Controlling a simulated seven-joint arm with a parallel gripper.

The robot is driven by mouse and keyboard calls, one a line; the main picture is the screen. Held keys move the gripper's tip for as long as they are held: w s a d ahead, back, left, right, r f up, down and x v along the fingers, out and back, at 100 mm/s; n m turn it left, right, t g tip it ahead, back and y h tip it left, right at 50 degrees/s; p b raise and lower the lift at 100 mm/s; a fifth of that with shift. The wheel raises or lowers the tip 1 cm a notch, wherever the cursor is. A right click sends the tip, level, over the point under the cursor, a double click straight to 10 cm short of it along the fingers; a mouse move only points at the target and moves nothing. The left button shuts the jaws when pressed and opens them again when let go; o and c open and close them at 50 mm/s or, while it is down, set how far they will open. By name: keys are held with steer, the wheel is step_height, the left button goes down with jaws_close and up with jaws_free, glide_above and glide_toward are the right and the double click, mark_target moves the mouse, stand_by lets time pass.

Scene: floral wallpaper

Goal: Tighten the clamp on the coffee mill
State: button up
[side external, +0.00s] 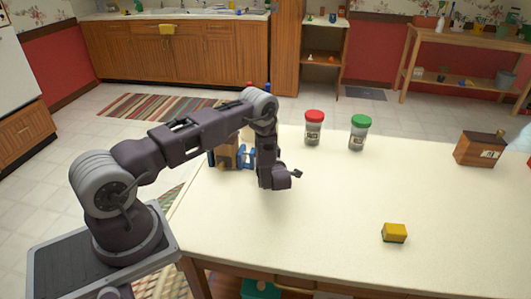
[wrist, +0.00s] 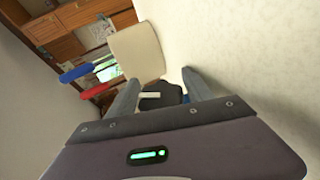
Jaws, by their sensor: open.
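A wooden thing (side external: 226,157) with blue parts (side external: 246,155) stands at the table's left end, largely hidden behind my arm. It may be the coffee mill with its clamp, but I cannot tell. In the wrist view my gripper (wrist: 162,92) is open, its two grey fingers apart. A dark block (wrist: 158,102) with a small pale bar shows between them, with a bit of blue beside the right finger. I cannot tell whether the fingers touch it. A cream block (wrist: 137,53) is just beyond.
Two jars, red-lidded (side external: 314,128) and green-lidded (side external: 358,132), stand toward the back. A brown house-shaped box (side external: 478,149) is at right, a yellow block (side external: 394,233) at front. The middle of the white table (side external: 330,200) is clear. Blue (wrist: 75,72) and red (wrist: 95,90) bars show in the wrist view.

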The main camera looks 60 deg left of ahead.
steer(key=shift+f, duration=0.1)
steer(key=shift+t+y, duration=0.3)
steer(key=shift+y, duration=0.2)
steer(key=shift+s+r+n+t+y, duration=0.1)
steer(key=shift+r+n+t+y, duration=0.15)
steer(key=shift+n+t+y, duration=0.35)
steer(key=v, duration=0.6)
steer(key=shift+d+r, duration=0.2)
steer(key=shift+d, duration=0.25)
steer(key=w+d+r+m+t+h, duration=0.2)
steer(key=w+d+r+m+h, duration=0.4)
steer(key=w+r, duration=0.5)
steer(key=s+d+r+m+t+h, duration=0.1)
steer(key=d+r+m+h, duration=0.5)
steer(key=d+r, duration=0.6)
step_height(320, 180, up, 2)
steer(key=shift+r+m, duration=0.2)
steer(key=shift+m, duration=0.1)
